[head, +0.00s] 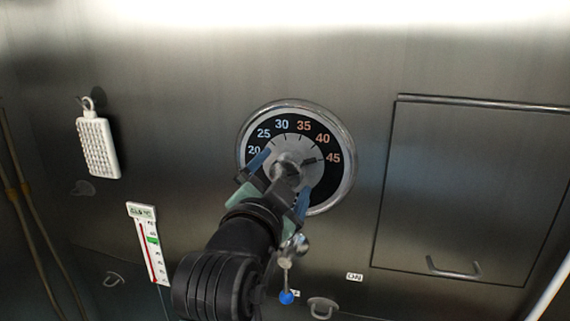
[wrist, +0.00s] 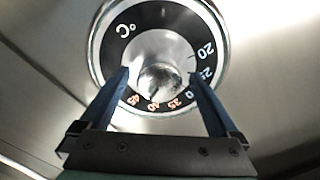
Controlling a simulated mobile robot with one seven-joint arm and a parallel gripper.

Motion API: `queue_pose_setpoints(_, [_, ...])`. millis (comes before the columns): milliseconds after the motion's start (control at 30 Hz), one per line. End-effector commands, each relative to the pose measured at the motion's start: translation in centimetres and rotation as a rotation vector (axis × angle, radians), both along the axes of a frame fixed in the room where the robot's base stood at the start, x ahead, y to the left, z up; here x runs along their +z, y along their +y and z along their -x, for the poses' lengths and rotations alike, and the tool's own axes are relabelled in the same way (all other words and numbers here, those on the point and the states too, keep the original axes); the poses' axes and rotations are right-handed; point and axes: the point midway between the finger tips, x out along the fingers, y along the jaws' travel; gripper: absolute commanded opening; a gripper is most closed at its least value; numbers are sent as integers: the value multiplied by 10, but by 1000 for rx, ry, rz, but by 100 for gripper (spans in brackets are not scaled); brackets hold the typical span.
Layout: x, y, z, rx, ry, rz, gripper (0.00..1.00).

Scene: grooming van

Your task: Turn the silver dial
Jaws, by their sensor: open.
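The silver dial (head: 335,186) is a round knob plate with a black number ring from 20 to 45, set in a metal wall panel. Its pointer line lies near 45 in the head view. In the wrist view the dial (wrist: 150,45) shows upside down, with its raised centre knob (wrist: 158,82) between my fingers. My gripper (head: 284,180) is open in front of the dial, with one blue finger on each side of the knob. I cannot tell whether the fingers touch it. My gripper (wrist: 160,92) hides the dial's lower part in the head view.
A white slotted block (head: 97,147) hangs on a hook at the left. A thermometer strip (head: 148,243) is below it. A small silver knob with a blue tag (head: 287,297) is below the dial. A panel door (head: 470,190) with a handle (head: 453,268) is at right.

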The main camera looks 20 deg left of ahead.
Motion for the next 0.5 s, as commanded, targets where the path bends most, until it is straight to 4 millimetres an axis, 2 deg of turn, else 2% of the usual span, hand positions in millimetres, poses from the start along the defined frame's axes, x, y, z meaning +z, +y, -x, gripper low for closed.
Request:
queue_pose_setpoints(133, [1, -1, -9, -1, 1, -1, 97])
queue_pose_setpoints(433, [0, 0, -11, -1, -1, 0, 97])
queue_pose_setpoints(467, [0, 0, -11, -1, -1, 0, 95])
queue_pose_setpoints(500, [0, 0, -11, -1, -1, 0, 88])
